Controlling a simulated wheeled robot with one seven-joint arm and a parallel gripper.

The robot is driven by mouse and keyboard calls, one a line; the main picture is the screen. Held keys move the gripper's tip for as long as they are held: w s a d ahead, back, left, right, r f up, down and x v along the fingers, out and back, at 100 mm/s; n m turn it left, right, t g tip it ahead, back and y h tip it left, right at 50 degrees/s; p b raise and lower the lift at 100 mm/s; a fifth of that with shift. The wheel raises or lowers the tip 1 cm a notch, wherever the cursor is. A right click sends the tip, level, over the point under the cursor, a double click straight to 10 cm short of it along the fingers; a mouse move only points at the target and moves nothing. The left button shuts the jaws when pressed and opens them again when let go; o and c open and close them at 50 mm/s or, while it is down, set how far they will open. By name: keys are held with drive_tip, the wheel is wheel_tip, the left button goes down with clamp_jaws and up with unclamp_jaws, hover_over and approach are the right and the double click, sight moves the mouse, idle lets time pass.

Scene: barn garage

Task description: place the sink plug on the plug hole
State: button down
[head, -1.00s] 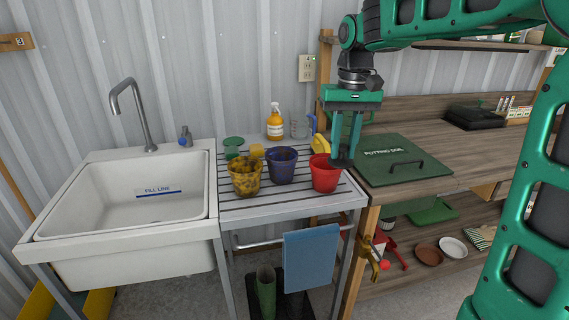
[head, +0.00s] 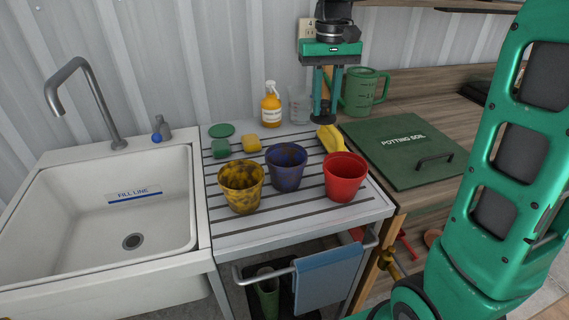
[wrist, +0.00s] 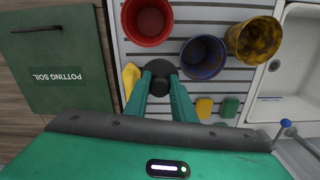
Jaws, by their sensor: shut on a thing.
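My gripper (head: 325,108) is above the back right of the slatted drainer, behind the red pot. In the wrist view its fingers (wrist: 159,84) are shut on a black round sink plug (wrist: 160,67). The plug also shows as a dark disc at the fingertips in the head view (head: 323,118). The plug hole (head: 132,241) is a round metal drain in the floor of the white sink (head: 60,225), at left and well away from my gripper. It shows uncovered, also in the wrist view (wrist: 274,65).
The drainer (head: 300,221) holds yellow (head: 241,187), blue (head: 286,167) and red (head: 345,178) pots, sponges (head: 251,143) and an orange bottle (head: 271,104). The tap (head: 85,100) arches at the sink's back. A green bin lid (head: 405,152) and mug (head: 366,92) are at right.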

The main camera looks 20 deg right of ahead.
sight(324, 115)
drive_tip(key=shift+w+f, duration=0.1)
drive_tip(key=shift+f, duration=0.3)
wheel_tip(324, 115, down, 17)
drive_tip(key=shift+d+f, duration=0.1)
drive_tip(key=shift+d, duration=0.05)
drive_tip(key=shift+f, duration=0.1)
drive_tip(key=c, duration=1.5)
unclamp_jaws()
wheel_tip(324, 115, up, 12)
drive_tip(key=shift+r, duration=0.15)
